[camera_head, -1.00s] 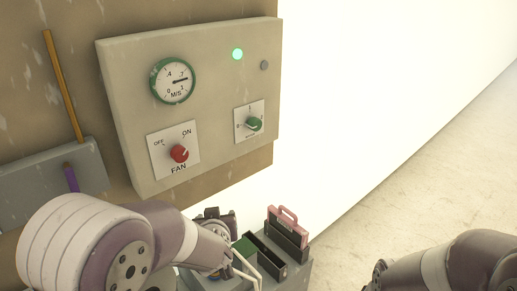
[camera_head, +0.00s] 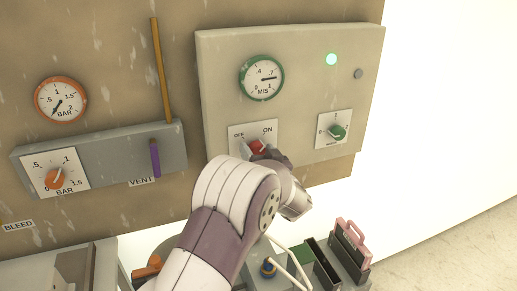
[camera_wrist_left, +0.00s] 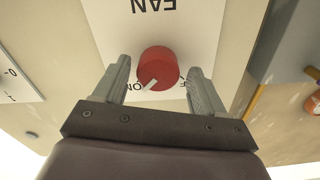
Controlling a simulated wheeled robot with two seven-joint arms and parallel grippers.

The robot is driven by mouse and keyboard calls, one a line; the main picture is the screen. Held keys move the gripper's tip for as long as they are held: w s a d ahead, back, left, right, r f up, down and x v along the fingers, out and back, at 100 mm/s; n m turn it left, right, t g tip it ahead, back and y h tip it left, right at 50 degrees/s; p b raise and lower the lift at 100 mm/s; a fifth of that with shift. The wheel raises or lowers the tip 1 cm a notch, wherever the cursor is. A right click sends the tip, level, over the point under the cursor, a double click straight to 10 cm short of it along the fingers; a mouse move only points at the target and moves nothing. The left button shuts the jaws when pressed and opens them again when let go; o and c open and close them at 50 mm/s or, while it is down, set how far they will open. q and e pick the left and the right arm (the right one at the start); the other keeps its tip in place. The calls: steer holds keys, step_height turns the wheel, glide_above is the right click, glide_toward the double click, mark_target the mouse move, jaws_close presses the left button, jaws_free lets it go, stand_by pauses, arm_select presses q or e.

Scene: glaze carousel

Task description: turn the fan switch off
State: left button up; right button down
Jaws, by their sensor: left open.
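The fan switch is a red round knob (camera_head: 257,145) on a white plate marked OFF and ON, low on the left of the beige panel. In the left wrist view, upside down, the red knob (camera_wrist_left: 158,66) has a white mark pointing toward ON. My left gripper (camera_head: 259,150) is at the knob, its arm hiding the FAN label and the plate's lower part in the head view. In the wrist view the fingers of my left gripper (camera_wrist_left: 159,72) are open, one on each side of the knob, with gaps visible. My right gripper is out of view.
The panel (camera_head: 300,100) also carries a green-rimmed gauge (camera_head: 262,77), a lit green lamp (camera_head: 331,59) and a green knob (camera_head: 337,132) to the right. A purple lever (camera_head: 155,158) and an orange-rimmed gauge (camera_head: 61,100) are left. Black holders (camera_head: 327,262) stand below.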

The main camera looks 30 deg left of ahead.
arm_select(q)
steer(key=shift+w+a, duration=0.15)
steer(key=shift+w, duration=0.15)
steer(key=c, duration=1)
